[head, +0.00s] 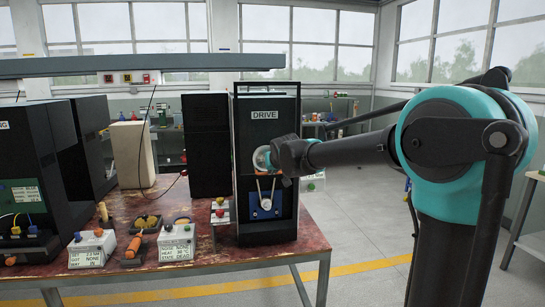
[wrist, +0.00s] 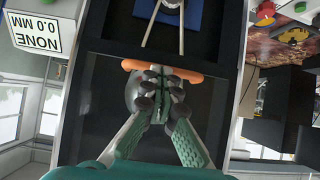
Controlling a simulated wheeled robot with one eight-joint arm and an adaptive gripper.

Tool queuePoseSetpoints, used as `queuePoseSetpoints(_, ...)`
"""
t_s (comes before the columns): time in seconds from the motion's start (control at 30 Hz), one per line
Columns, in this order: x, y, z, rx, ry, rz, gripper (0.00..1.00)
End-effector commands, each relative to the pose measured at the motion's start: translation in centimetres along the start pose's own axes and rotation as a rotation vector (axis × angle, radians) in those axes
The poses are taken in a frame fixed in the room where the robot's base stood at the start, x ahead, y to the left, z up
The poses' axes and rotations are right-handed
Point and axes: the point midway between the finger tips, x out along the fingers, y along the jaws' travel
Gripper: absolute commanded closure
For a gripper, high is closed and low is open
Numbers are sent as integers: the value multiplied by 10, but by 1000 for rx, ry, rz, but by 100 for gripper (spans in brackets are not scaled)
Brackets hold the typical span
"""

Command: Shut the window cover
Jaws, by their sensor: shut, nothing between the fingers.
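The black cabinet labelled DRIVE (head: 265,115) stands at the table's right end. Its front has an opening with a blue plate (head: 266,200) carrying a belt and pulley. The window cover appears to be the dark pane above it, with a thin black frame (head: 266,82) rising past the cabinet top. In the wrist view, which is upside down, an orange handle bar (wrist: 190,74) crosses the pane (wrist: 210,105) at the opening's edge. My gripper (wrist: 160,82) is shut and empty, its fingertips at the bar; I cannot tell whether they touch. My gripper (head: 272,158) partly hides a round part.
The red table (head: 205,263) holds several small label boxes, including a white one (head: 178,240), left of the cabinet. Open floor (head: 365,215) lies to the right, with a bench at the right edge.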

Motion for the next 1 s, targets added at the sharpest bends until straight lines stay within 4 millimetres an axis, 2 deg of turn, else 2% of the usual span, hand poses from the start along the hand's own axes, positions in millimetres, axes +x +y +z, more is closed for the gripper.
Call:
queuePoseSetpoints(0.03,11,0,15,0,0,0,100)
queuePoseSetpoints(0.3,66,0,94,0,0,0,100)
queuePoseSetpoints(0.5,100,0,144,0,0,0,100)
queuePoseSetpoints(0.73,126,0,181,0,0,0,100)
queuePoseSetpoints(1.0,139,1,200,0,0,0,100)
